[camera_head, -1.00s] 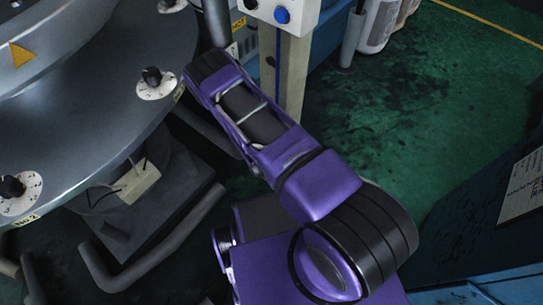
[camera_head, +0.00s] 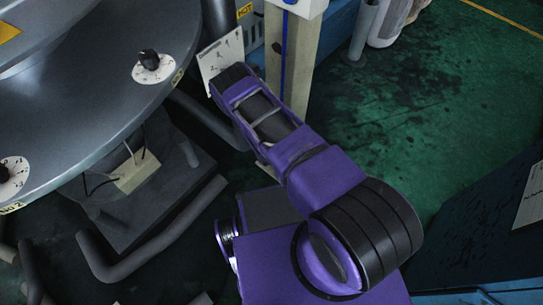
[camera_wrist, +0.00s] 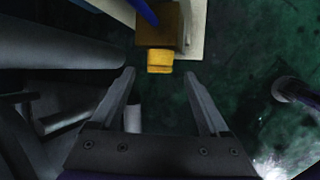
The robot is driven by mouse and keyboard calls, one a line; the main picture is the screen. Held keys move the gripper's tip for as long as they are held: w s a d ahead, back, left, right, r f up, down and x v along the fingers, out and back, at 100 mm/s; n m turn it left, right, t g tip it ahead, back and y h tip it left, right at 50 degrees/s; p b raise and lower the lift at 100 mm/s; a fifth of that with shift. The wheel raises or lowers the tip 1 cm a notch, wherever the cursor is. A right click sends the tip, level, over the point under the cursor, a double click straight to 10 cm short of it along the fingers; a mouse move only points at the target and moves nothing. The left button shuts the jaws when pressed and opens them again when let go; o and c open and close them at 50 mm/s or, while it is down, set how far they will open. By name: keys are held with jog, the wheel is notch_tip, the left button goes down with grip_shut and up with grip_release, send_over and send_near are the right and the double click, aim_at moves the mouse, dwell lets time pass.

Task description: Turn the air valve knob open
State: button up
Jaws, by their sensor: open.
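The yellow air valve knob (camera_wrist: 160,61) sits on a brown-gold block (camera_wrist: 160,27) at the top middle of the wrist view. My gripper (camera_wrist: 160,74) is open and empty, with one finger on either side below the knob. The knob lies just ahead of the fingertips, near the middle of the gap. I see no contact. In the head view my purple arm reaches toward a pale post (camera_head: 299,62). The knob and my fingers cannot be made out there.
A large grey round machine (camera_head: 80,125) with black dial knobs (camera_head: 150,60) fills the left of the head view. A white marked plate (camera_head: 222,58) stands by my arm's end. Grey pipes (camera_head: 130,270) lie low. Green floor (camera_head: 430,110) is open at right.

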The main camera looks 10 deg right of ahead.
jog(key=b+x, duration=0.1)
jog(key=x, duration=0.4)
jog(key=shift+f, duration=0.1)
